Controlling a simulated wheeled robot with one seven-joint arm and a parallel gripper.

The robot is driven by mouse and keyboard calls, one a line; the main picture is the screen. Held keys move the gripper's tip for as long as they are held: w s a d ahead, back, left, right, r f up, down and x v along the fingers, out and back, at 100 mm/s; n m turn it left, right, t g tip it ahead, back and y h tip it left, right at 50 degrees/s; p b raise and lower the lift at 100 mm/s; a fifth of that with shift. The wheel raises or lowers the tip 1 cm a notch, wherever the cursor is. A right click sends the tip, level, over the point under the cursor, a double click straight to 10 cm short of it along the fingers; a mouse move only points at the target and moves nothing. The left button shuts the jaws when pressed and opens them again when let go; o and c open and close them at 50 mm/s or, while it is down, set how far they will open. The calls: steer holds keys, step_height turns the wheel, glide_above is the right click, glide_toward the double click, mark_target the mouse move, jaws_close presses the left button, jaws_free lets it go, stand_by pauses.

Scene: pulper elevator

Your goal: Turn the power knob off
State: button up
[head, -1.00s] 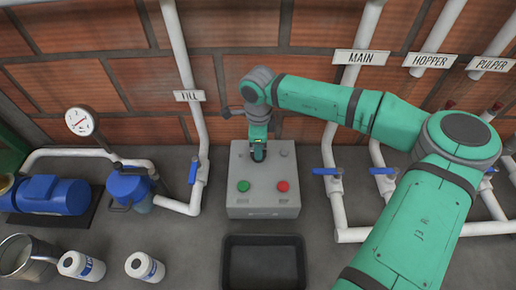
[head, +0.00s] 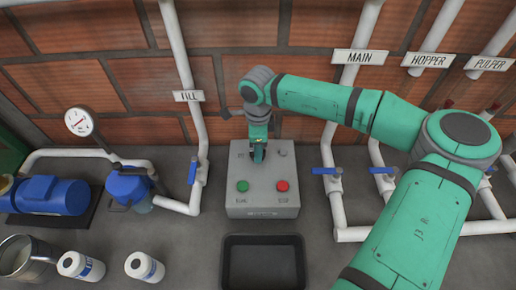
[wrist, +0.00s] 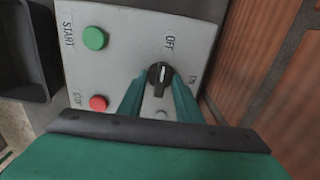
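The grey control box (head: 263,200) stands on the counter against the brick wall. The power knob (wrist: 158,75) is black with a white mark, and the mark points about toward the OFF label in the wrist view. The ON label is to its right there. My gripper (head: 258,156) reaches down to the top of the box. In the wrist view my gripper's (wrist: 157,82) two green fingers flank the knob and appear closed against its sides. The knob is hidden by the fingers in the head view.
A green START button (head: 242,186) and a red STOP button (head: 282,186) are on the box front. A black tray (head: 263,262) lies in front. Pipes with blue valve handles stand left (head: 193,171) and right (head: 327,171) of the box.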

step_height(320, 180, up, 11)
steer(key=shift+f, duration=0.15)
stand_by(0.7)
